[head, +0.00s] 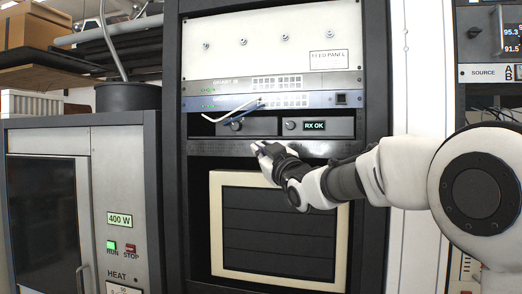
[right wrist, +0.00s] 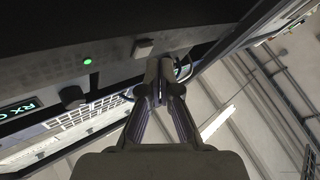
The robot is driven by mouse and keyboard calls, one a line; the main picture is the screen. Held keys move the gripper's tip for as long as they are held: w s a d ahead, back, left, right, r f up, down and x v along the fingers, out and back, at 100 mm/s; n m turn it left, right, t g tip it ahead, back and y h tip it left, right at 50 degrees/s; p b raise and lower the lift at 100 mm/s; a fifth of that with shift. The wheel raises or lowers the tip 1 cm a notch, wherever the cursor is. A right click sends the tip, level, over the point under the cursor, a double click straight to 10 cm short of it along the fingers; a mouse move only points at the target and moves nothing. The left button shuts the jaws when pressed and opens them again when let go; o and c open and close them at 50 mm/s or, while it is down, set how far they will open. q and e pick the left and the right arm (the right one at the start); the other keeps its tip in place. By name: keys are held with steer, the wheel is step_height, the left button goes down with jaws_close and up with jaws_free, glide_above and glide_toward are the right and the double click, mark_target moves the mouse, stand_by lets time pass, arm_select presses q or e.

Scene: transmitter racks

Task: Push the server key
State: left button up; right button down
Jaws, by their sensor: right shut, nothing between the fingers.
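A small square grey key (right wrist: 143,47) sticks out from a dark panel in the right wrist view, with a lit green lamp on its left. It looks like the server key, though no label on it can be read. In the head view, my right gripper and arm seem to cover that spot. My right gripper (head: 260,149) is in front of the dark strip below the "RX OK" unit. It is shut and empty; in the right wrist view its fingertips (right wrist: 163,76) are just below and right of the key. I cannot tell whether they touch anything. My left gripper is not in view.
A cream-framed louvred panel (head: 280,228) is below. A heater cabinet (head: 125,180) stands left.

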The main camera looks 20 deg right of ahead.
stand_by(0.5)
steer(key=shift+w+d, duration=0.3)
steer(key=shift+w, duration=0.05)
steer(key=shift+p, duration=0.3)
steer(key=s+a+b, duration=0.4)
steer(key=s+b, duration=0.1)
steer(key=shift+s, duration=0.4)
stand_by(0.5)
steer(key=shift+d, duration=0.1)
